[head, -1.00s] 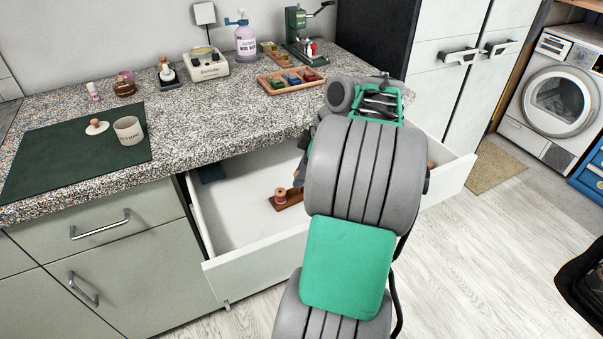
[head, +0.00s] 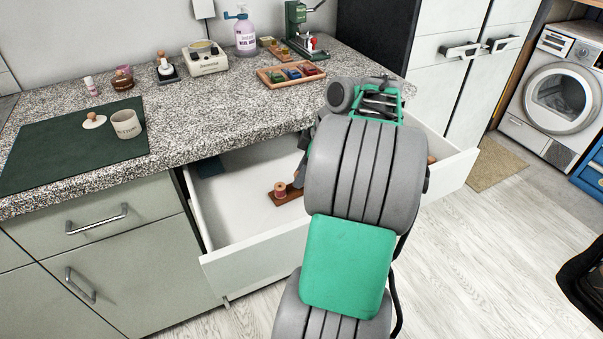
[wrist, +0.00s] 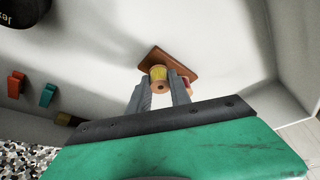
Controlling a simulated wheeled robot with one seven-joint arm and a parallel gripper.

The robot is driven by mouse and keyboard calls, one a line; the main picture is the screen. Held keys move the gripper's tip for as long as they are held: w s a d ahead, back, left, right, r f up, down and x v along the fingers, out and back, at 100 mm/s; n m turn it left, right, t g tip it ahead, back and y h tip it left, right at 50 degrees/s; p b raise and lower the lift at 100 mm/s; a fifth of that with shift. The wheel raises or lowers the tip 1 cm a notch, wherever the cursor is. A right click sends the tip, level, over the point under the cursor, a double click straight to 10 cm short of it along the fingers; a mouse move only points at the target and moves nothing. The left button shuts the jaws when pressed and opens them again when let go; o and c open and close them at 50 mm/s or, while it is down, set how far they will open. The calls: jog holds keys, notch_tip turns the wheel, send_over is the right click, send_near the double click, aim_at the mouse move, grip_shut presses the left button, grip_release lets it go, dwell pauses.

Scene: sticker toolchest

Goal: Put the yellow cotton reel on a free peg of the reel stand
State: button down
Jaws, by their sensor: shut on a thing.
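The yellow cotton reel (wrist: 158,74) is between the fingertips of my gripper (wrist: 160,92) in the wrist view, and the gripper is shut on it. The reel is over the brown wooden reel stand (wrist: 176,62); I cannot tell whether it is around a peg or above it. A pinkish-red reel (wrist: 187,84) shows partly behind the right finger. In the head view the stand (head: 291,197) lies in the open drawer with the pinkish-red reel (head: 281,188) at its left end. My arm hides the yellow reel and most of the gripper there.
The open white drawer (head: 235,215) has walls around the stand and free floor to its left. The speckled worktop (head: 200,125) overhangs its back. An orange piece (wrist: 15,84), a teal piece (wrist: 47,95) and a brown cylinder (wrist: 68,119) show in the wrist view.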

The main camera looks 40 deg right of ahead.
jog(key=shift+f+b, duration=0.4)
jog(key=shift+f, duration=0.1)
jog(key=c, duration=1.1)
grip_release()
jog(key=p+v, duration=0.4)
jog(key=v, duration=0.4)
jog(key=w+a+r+m+p, duration=0.1)
jog(key=w+a+r+p, duration=0.35)
jog(key=a, duration=0.35)
jog(key=a+r+m+h+p, duration=0.1)
jog(key=a+r+m+p, duration=0.35)
jog(key=a, duration=0.75)
jog(key=s+a+r+m+h+p, duration=0.1)
jog(key=s+a+m+h+p, duration=0.1)
jog(key=s+a+p, duration=0.5)
jog(key=shift+s+a+r+m, duration=0.2)
jog(key=shift+a+r+m, duration=0.15)
jog(key=shift+a, duration=0.9)
